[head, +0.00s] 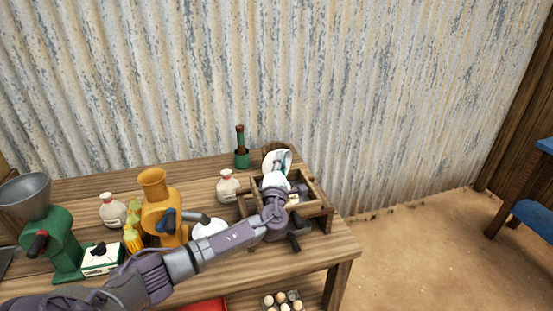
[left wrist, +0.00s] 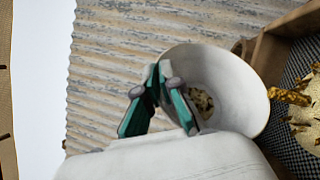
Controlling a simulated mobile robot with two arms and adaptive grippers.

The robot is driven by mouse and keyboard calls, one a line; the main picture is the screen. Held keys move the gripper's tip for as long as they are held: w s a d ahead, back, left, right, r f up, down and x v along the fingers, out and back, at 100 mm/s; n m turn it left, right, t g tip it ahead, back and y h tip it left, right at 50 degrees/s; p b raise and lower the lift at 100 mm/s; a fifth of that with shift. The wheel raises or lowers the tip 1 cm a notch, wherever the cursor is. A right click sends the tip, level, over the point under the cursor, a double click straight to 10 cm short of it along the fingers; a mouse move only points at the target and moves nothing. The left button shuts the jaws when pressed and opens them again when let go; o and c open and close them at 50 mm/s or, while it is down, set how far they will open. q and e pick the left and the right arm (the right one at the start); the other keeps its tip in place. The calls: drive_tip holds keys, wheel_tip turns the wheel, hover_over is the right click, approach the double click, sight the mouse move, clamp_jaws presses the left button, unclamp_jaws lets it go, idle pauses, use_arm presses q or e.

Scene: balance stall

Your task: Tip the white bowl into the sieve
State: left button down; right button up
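The white bowl (left wrist: 238,85) is tilted steeply on its side, its mouth facing right in the left wrist view. My left gripper (left wrist: 160,78) has its green fingers closed on the bowl's wall. Some speckled bits (left wrist: 201,101) remain inside the bowl. Golden pieces (left wrist: 288,97) are just outside the rim, and more lie in a patch (left wrist: 306,138) on the sieve's dark mesh (left wrist: 283,140). In the head view the bowl (head: 283,156) is held over the back of the wooden-framed sieve (head: 322,206); my left gripper (head: 275,181) partly hides the sieve. My right gripper does not show.
White bottles (head: 227,187), a yellow grinder (head: 158,205), a green grinder (head: 55,238) and a white plate (head: 209,228) are to the left. Eggs (head: 282,300) sit below. The table's right edge is near the sieve.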

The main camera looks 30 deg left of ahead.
use_arm(q)
drive_tip(key=shift+w+d+f+m+t+h, duration=0.15)
drive_tip(key=shift+d+m+t+h, duration=0.4)
drive_tip(key=shift+d+m, duration=0.75)
drive_tip(key=shift+w+d+f+m+t+h, duration=0.1)
drive_tip(key=shift+d+m+t+h, duration=0.4)
drive_tip(key=shift+d+m, duration=0.75)
drive_tip(key=shift+a+m, duration=0.2)
drive_tip(key=shift+m, duration=0.05)
